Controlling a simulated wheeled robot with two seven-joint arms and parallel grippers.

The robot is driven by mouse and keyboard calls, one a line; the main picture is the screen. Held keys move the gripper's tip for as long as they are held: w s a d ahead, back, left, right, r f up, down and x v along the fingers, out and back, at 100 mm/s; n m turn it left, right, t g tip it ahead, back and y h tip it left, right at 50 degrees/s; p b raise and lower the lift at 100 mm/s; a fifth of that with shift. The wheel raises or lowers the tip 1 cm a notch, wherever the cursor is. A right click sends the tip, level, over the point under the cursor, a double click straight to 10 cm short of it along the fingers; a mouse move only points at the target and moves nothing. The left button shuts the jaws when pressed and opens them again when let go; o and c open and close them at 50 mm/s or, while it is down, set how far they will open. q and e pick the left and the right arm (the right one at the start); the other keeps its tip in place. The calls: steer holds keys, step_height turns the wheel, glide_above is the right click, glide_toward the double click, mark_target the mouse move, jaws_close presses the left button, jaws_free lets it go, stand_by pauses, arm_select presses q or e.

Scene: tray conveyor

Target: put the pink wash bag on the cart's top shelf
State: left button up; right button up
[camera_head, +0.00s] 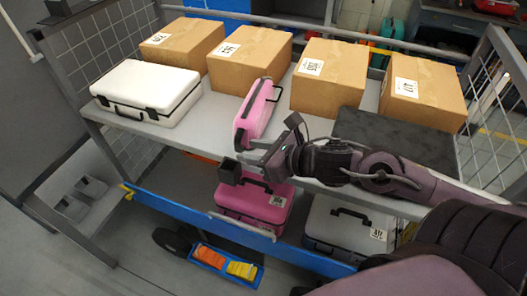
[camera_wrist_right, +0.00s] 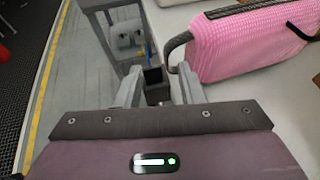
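The pink wash bag (camera_head: 257,112) stands upright on the cart's top shelf (camera_head: 205,118), between the white case and the boxes, with its near end by the front edge. In the right wrist view the bag (camera_wrist_right: 245,45) is at the upper right, with a dark loop handle at its near end. My right gripper (camera_head: 243,167) is at the shelf's front edge, just in front of the bag. Its fingers (camera_wrist_right: 160,92) are apart, with the bag outside them; the right finger is close to the loop, and contact is unclear. My left gripper is not in view.
A white case (camera_head: 147,90) lies left on the top shelf, and several cardboard boxes (camera_head: 245,58) stand along the back. A pink case (camera_head: 252,205) and a grey case (camera_head: 345,228) are on the lower level.

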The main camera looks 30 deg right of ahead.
steer(key=shift+v, duration=1.35)
